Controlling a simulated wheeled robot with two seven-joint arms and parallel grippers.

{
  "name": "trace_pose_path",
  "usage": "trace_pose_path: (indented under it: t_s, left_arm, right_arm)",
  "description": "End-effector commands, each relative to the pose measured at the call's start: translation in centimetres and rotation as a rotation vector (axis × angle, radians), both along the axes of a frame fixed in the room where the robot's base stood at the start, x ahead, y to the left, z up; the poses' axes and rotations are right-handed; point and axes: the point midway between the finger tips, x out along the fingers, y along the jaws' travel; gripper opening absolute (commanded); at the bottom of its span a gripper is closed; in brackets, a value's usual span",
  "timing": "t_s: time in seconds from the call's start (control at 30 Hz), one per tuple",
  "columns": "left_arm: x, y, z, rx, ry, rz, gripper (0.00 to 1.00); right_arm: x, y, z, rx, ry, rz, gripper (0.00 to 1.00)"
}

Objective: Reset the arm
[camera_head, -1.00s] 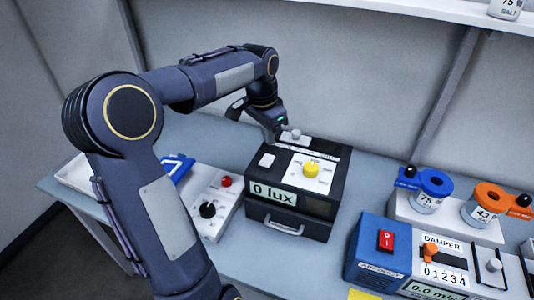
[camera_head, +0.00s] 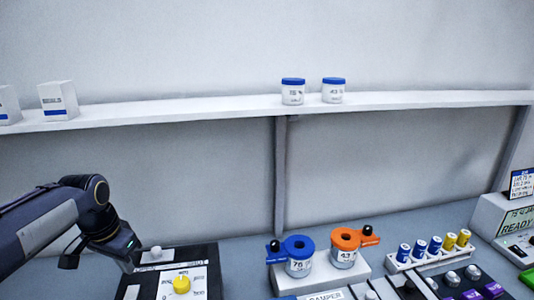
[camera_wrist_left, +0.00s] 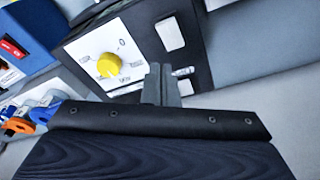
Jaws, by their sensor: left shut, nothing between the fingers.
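My left gripper (camera_head: 128,266) reaches in from the lower left of the head view, beside the back left corner of the black lux box (camera_head: 213,262). In the left wrist view its fingertips (camera_wrist_left: 160,72) are together with nothing between them, in front of the same box (camera_wrist_left: 197,65). I cannot tell whether they touch it. The box's yellow knob (camera_head: 182,285) also shows in the left wrist view (camera_wrist_left: 109,65), with a white rocker switch (camera_wrist_left: 170,33) to its right. My right gripper is out of view.
A blue-ringed holder (camera_head: 298,246) and an orange-ringed holder (camera_head: 346,240) hold jars right of the box. A rack of blue and yellow vials (camera_head: 432,253) stands further right. A wall shelf (camera_head: 200,112) carries two blue-lidded jars (camera_head: 293,92) and white boxes (camera_head: 58,100).

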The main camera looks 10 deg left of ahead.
Motion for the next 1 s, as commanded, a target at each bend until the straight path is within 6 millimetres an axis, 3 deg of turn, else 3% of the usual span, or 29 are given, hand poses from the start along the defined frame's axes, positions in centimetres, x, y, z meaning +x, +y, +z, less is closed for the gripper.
trace_pose_path:
  t_s: [0.17, 0.3, 0.5, 0.67, 1.0]
  left_arm:
    - [-7.1, -5.9, 0.7, -0.054, -0.097, 0.075, 0.00]
    - [-13.0, -10.0, -1.1, -0.170, -0.182, 0.173, 0.00]
    - [-18.3, -14.1, -4.4, -0.344, -0.249, 0.274, 0.00]
    - [-19.7, -15.4, -5.6, -0.405, -0.262, 0.305, 0.00]
    - [-19.8, -15.4, -5.7, -0.407, -0.261, 0.307, 0.00]
  right_arm:
    - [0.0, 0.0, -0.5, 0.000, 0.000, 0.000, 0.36]
    - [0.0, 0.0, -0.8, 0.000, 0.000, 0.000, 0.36]
    - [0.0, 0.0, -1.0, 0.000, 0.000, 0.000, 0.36]
    - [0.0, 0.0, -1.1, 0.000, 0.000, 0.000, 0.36]
    - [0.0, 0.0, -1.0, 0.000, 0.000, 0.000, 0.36]
